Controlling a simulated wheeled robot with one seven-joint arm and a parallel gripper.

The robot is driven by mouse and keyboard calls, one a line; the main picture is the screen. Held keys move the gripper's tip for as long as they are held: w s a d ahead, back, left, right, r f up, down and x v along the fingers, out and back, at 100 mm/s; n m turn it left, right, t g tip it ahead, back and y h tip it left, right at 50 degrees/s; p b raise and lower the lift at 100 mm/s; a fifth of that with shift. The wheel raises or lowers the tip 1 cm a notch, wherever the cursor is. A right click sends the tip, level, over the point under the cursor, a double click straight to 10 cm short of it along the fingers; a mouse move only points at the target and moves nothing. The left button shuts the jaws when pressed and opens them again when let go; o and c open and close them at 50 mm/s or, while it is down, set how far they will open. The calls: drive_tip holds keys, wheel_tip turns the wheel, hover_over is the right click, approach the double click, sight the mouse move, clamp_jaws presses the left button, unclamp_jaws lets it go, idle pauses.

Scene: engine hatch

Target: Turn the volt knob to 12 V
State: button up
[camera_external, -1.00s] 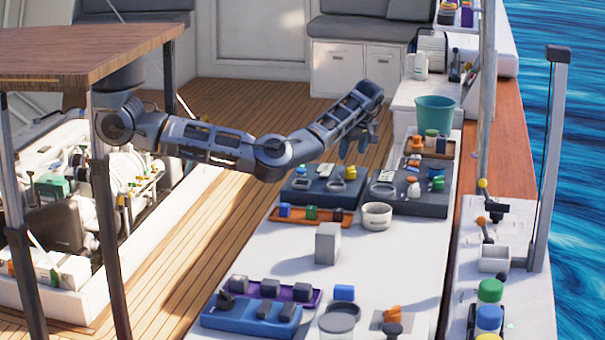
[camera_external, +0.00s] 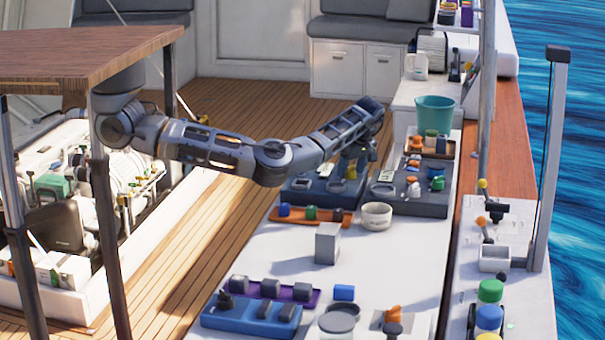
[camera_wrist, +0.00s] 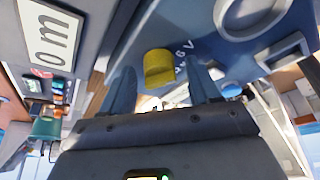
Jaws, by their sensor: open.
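The yellow volt knob (camera_wrist: 158,68) shows in the wrist view on a blue panel (camera_wrist: 205,20), with pale "6 V" lettering beside it. My gripper (camera_wrist: 163,72) is open, with one finger on either side of the knob in this view. I cannot tell whether the fingers touch it. No "12 V" mark is readable. In the external view my gripper (camera_external: 356,163) points down over the dark blue panel (camera_external: 305,194) and hides part of it.
A second dark panel (camera_external: 420,207) with small parts lies to the right. An orange tray (camera_external: 330,221), a white bowl (camera_external: 377,216) and a grey block (camera_external: 327,243) stand in front. A teal bucket (camera_external: 435,115) is behind. The white bench nearby is partly clear.

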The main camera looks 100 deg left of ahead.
drive_tip(key=c, duration=1)
drive_tip(key=shift+p, duration=0.35)
drive_tip(key=m+p, duration=0.2)
drive_tip(key=p, duration=0.1)
drive_tip(key=shift+s+r+m+t+y, duration=0.1)
drive_tip(key=shift+r+m+t+y, duration=0.1)
drive_tip(key=shift+m+t+y, duration=0.15)
drive_tip(key=m+t+p, duration=0.1)
drive_tip(key=m+p, duration=0.2)
drive_tip(key=p, duration=0.1)
drive_tip(key=shift+s+d+m+y, duration=0.1)
drive_tip(key=shift+m+y, duration=0.15)
drive_tip(key=m+t+p, duration=0.2)
drive_tip(key=m+p, duration=0.2)
drive_tip(key=shift+s, duration=0.1)
drive_tip(key=shift+f+m+t+p, duration=0.15)
drive_tip(key=shift+m+t+p, duration=0.1)
drive_tip(key=shift+m+p, duration=0.55)
